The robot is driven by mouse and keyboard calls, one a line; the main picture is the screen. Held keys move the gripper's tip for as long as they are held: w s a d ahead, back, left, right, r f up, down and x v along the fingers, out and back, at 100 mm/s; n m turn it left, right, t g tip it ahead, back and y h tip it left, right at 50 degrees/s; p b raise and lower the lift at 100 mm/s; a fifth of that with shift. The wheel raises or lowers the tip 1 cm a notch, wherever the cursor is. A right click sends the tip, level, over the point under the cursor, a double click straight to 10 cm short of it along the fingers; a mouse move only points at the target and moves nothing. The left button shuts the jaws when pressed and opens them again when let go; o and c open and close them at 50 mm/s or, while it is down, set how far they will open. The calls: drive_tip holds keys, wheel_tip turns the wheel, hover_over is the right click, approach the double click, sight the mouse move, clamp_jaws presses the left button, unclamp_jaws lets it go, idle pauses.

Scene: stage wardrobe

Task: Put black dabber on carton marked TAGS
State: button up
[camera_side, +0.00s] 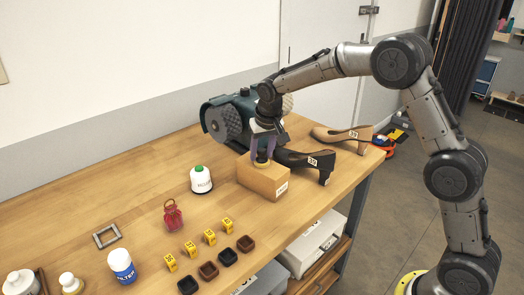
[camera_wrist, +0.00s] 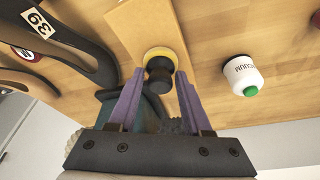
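The black dabber (camera_wrist: 159,73), a dark knob with a yellow rim at its base, stands on top of the brown carton (camera_wrist: 140,25) in the wrist view. In the side view the dabber (camera_side: 262,160) is upright on the carton (camera_side: 258,180), partly hidden by my fingers. The carton has a small white label whose text is too small to read. My gripper (camera_wrist: 160,72) has its purple fingers on either side of the dabber, with narrow gaps visible, so it looks open. In the side view my gripper (camera_side: 263,148) is directly above the carton.
A black shoe (camera_side: 308,162) marked 39 lies close right of the carton, and a tan shoe (camera_side: 343,137) beyond. A green bench grinder (camera_side: 235,115) stands behind. A white bottle with green cap (camera_side: 201,180) is at left. Yellow markers (camera_side: 209,237) and dark cups lie in front.

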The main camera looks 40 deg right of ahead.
drive_tip(key=shift+o, duration=1.4)
drive_tip(key=v, duration=1.2)
drive_tip(key=s+r+n, duration=0.1)
drive_tip(key=s+r, duration=0.3)
drive_tip(key=s, duration=0.5)
drive_tip(key=s+f+n+t, duration=0.1)
drive_tip(key=s+f, duration=0.1)
drive_tip(key=s, duration=1)
drive_tip(key=s+f+n+t+y, duration=0.1)
drive_tip(key=s+f+n, duration=0.1)
drive_tip(key=s, duration=1.1)
drive_tip(key=shift+a+f, duration=0.4)
drive_tip(key=shift+f, duration=0.4)
drive_tip(key=shift+s, duration=0.15)
